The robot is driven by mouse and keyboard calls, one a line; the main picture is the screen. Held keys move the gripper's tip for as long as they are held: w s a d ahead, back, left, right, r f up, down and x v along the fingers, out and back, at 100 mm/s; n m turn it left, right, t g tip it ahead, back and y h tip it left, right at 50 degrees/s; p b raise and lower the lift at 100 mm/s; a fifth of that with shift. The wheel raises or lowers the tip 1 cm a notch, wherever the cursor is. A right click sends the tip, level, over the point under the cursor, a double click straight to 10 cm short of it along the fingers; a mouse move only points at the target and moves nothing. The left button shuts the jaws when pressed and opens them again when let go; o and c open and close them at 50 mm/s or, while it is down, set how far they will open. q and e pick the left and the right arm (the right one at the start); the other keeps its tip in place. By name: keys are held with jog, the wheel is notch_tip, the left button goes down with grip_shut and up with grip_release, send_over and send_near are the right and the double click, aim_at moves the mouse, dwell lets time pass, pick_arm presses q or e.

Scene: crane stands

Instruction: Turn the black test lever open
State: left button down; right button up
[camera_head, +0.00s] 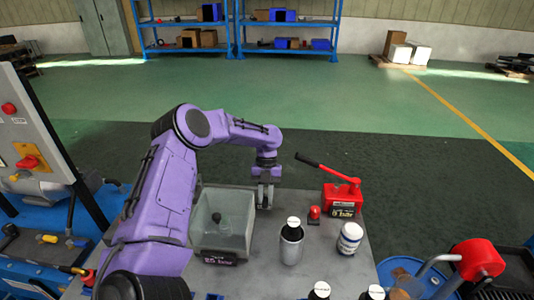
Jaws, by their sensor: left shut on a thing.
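My left gripper (265,196) points down over the table, just right of the clear grey bin (237,243). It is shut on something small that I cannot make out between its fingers. I cannot pick out the black test lever for certain; it may be hidden at the fingers. A dark round knob (217,217) shows inside the bin, apart from the gripper. A red hand pump (343,197) with a long red handle (325,168) stands right of the gripper. My right gripper is not in view.
A dark bottle with a white cap (291,246), a white jar (349,239) and a small red object (314,214) stand on the grey table (262,277). A control panel (32,140) is at left. Blue shelves (238,25) stand far behind open floor.

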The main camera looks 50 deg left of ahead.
aim_at(266, 192)
pick_arm(q)
jog(key=shift+a+r, duration=0.1)
dwell(0.5)
jog(key=c, duration=1)
grip_release()
jog(key=b+v, duration=0.1)
jog(key=v, duration=0.9)
jog(key=shift+r, duration=0.2)
jog(key=shift+r, duration=0.1)
